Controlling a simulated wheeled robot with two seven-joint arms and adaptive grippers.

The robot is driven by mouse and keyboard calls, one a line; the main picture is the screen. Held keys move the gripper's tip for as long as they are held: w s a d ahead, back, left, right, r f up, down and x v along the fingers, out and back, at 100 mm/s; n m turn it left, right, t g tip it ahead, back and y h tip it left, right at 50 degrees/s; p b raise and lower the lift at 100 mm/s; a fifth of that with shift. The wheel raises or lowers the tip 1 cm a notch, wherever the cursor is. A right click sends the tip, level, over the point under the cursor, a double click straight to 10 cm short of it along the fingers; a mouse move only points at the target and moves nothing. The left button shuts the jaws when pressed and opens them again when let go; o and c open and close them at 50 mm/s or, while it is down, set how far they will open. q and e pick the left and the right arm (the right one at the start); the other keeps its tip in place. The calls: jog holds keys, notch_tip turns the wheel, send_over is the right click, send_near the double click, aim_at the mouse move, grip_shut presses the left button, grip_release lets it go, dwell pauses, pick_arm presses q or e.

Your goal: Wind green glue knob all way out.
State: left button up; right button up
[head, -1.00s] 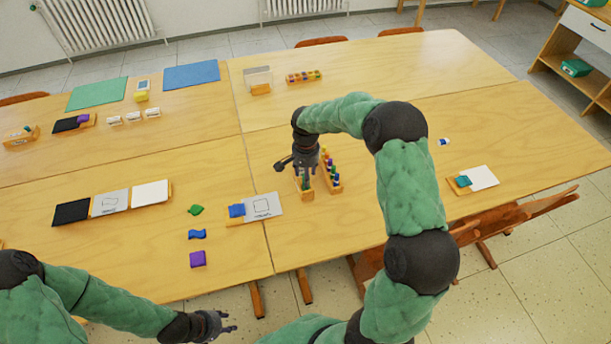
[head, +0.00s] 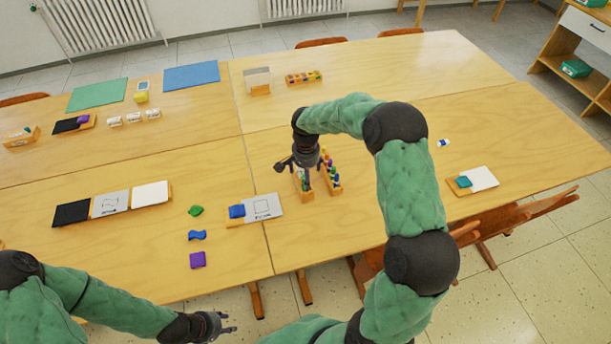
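Two narrow wooden racks stand side by side near the middle of the table. The left rack (head: 306,197) holds small items with green showing, partly hidden under my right gripper. The right rack (head: 335,192) holds a row of sticks with coloured tops. My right gripper (head: 305,176) points down over the left rack, its fingers at the green item. The green knob itself is too small and covered to make out, and so is whether the fingers are closed on it. My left gripper (head: 229,322) is open and empty at the lower left, in front of the table.
A tray with a blue block and drawn card (head: 266,207) lies left of the racks. Green, blue and purple pieces (head: 198,260) lie farther left. A tray with a white card (head: 482,178) is at right. The table between it and the racks is mostly clear.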

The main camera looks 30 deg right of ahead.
jog(key=shift+r+p, duration=1.8)
jog(key=shift+r, duration=1.2)
